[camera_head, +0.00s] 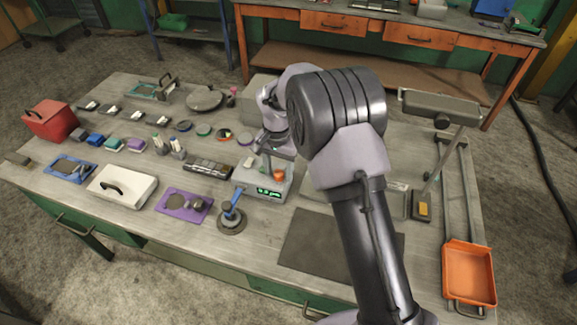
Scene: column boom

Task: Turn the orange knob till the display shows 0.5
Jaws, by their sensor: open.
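The grey box with the display (246,187) sits near the middle of the workbench. Its small green display (269,193) is lit on the front face, but the digits are too small to read surely. The orange knob (279,175) is on the box's top, towards its right side. My gripper (267,160) hangs above the back of the box, just up and left of the knob in the picture. It is open and looks empty, and I cannot tell whether it touches anything. My arm hides the area right of it.
A blue-handled round tool (231,215) stands close at the box's front left. A purple plate (185,204) and white case (122,188) lie further left. A dark mat (310,242) lies front right. A lamp (440,106) and orange tray (469,273) are at right.

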